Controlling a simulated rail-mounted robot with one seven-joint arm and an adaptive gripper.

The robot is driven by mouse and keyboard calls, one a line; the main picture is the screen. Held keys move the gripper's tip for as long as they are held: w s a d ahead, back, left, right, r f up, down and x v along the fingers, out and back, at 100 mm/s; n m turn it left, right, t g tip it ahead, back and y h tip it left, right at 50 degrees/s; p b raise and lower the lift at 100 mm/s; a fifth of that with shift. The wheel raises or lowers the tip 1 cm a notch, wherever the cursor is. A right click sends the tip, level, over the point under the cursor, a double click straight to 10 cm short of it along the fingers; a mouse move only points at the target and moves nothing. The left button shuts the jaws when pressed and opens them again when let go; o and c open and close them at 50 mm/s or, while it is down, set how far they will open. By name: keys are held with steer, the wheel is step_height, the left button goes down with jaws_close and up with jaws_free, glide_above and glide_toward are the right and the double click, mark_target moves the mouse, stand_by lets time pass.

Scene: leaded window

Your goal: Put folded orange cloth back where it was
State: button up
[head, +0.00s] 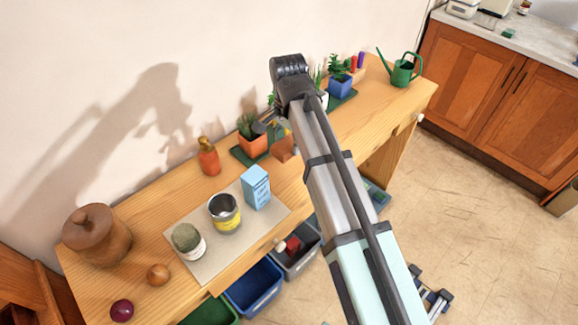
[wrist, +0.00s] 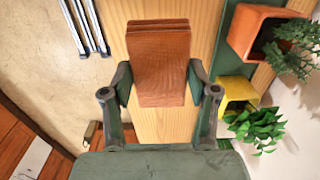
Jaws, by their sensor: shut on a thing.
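The folded orange cloth (wrist: 158,62) is a thick layered block, upright in the wrist view between the two fingers of my gripper (wrist: 160,88). The fingers press on its left and right sides. In the head view the cloth (head: 282,151) shows as a small brown-orange patch by my gripper (head: 279,130), over the wooden desk (head: 312,172) and just right of an orange plant pot (head: 253,146). My arm hides part of the desk behind it. I cannot tell how high the cloth is above the desktop.
The orange pot (wrist: 252,32) and a yellow pot (wrist: 238,92) stand close to my gripper's right. A green mat (wrist: 231,60) lies there. An orange bottle (head: 209,158) and a blue carton (head: 256,187) stand left of the gripper. A watering can (head: 403,72) stands at the right end.

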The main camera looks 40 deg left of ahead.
mark_target(289, 177)
step_height(289, 177, down, 12)
steer(key=shift+p, duration=1.15)
steer(key=shift+f, duration=0.15)
steer(key=o, duration=1.3)
steer(key=shift+o, duration=0.2)
step_height(289, 177, up, 12)
steer(key=b, duration=0.2)
steer(key=shift+r+b, duration=0.2)
steer(key=shift+b, duration=0.1)
